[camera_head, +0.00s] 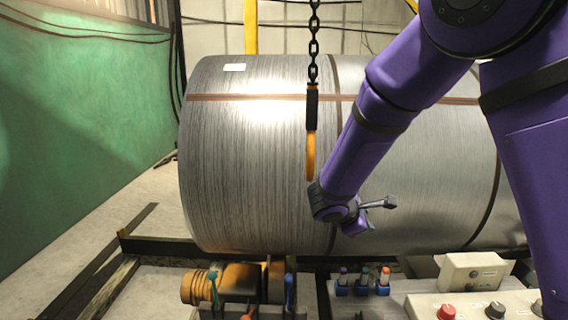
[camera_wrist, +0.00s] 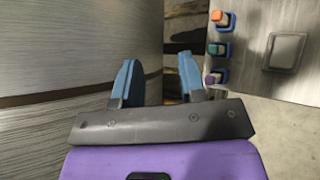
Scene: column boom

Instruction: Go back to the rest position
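My purple arm reaches down from the upper right in the head view, in front of a large banded metal coil (camera_head: 250,150). My gripper (camera_head: 388,203) is at its end, pointing right in front of the coil's lower part. In the wrist view my gripper (camera_wrist: 160,82) shows two blue fingers set apart, with nothing between them. The coil also fills the left of the wrist view (camera_wrist: 70,60). A chain with an orange hook (camera_head: 311,150) hangs just left of my forearm; whether they touch I cannot tell.
Below the coil are a control panel with a red knob (camera_head: 446,312), several coloured toggles on a panel (camera_head: 363,283), also in the wrist view (camera_wrist: 218,48), levers (camera_head: 289,290) and an orange motor (camera_head: 240,283). A green wall (camera_head: 80,130) stands left, with bare floor beside it.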

